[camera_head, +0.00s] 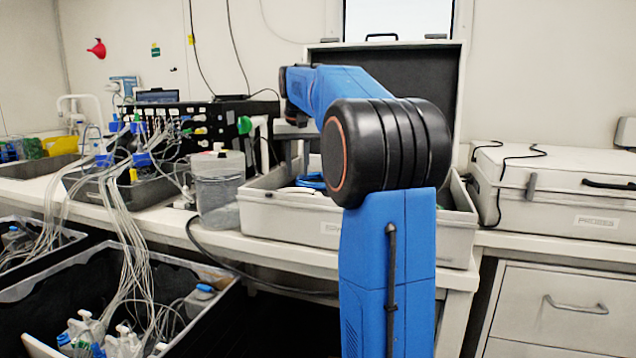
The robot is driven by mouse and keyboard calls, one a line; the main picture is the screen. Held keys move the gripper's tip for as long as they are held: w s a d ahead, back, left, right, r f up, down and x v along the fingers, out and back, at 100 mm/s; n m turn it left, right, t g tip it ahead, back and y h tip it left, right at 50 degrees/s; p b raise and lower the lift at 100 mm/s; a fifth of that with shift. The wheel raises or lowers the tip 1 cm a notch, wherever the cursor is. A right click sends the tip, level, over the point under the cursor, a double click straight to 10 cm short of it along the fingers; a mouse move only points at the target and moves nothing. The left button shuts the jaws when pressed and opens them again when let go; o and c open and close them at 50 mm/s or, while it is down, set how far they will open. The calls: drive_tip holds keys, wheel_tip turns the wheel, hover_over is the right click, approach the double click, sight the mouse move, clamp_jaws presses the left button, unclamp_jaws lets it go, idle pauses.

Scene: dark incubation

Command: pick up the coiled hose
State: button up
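A blue looped piece (312,181), which looks like the coiled hose, lies inside the open white case (290,217) on the bench. Only a small part of it shows above the case's front wall; my arm and the wall hide the rest. My blue arm rises in front of the case and bends back over its left part. My gripper (300,150) appears as a grey shape pointing down above the blue piece, partly behind my arm. Its fingertips are not clear, and I cannot tell whether it touches anything.
A clear jar (218,190) stands just left of the case. A black rack (205,122) with many tubes is behind it. The case's raised lid (390,75) stands at the back. A closed white case (560,195) is at right. Black crates (120,290) fill the lower left.

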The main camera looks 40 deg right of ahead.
drive_tip(key=shift+x, duration=1)
clamp_jaws()
wheel_tip(320, 180, up, 10)
